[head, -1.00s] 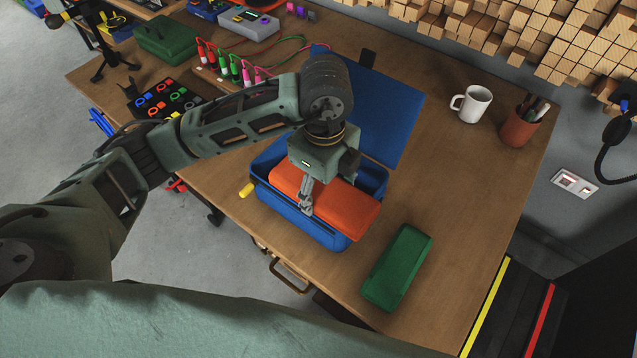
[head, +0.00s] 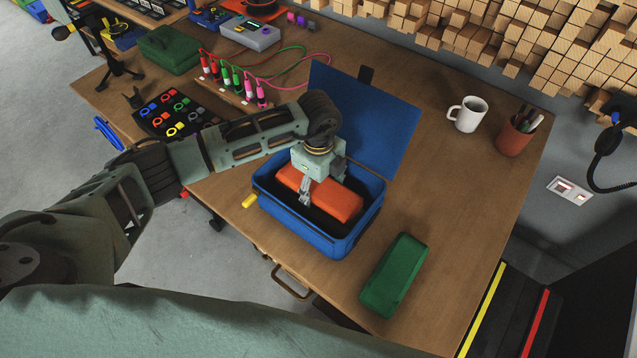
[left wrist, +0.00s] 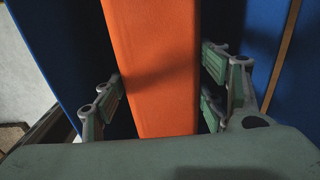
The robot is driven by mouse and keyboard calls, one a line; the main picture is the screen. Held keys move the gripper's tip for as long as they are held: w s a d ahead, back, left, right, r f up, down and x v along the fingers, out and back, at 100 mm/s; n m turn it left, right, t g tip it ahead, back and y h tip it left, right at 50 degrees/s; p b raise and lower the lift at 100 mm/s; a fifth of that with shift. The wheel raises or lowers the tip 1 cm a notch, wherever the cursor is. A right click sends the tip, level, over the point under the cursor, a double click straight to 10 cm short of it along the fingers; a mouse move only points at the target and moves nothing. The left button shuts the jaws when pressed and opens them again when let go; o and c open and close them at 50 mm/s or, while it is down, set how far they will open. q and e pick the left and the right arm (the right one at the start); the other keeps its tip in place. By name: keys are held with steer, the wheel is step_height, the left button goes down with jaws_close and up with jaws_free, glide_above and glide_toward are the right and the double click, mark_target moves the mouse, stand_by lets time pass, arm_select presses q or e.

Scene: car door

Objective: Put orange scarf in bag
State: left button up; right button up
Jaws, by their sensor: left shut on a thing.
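The orange scarf (head: 334,198) is a folded, block-shaped bundle inside the open blue bag (head: 318,236), which looks like a box with its lid raised behind. My left gripper (head: 306,200) is shut on the scarf from above, near its left part. In the left wrist view the scarf (left wrist: 152,70) runs between the two fingers (left wrist: 160,97), with the blue walls on both sides. Whether the scarf touches the bag's floor is hidden. My right gripper is not in view.
A green folded bundle (head: 394,275) lies on the wooden table (head: 440,180) right of the bag. A white mug (head: 467,115) and a brown pen cup (head: 515,137) stand at the back right. Pink and green cables lie behind.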

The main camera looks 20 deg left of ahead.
arm_select(q)
steer(key=shift+f, duration=0.25)
steer(key=o, duration=1.1)
steer(key=shift+o, duration=0.8)
steer(key=shift+r, duration=0.1)
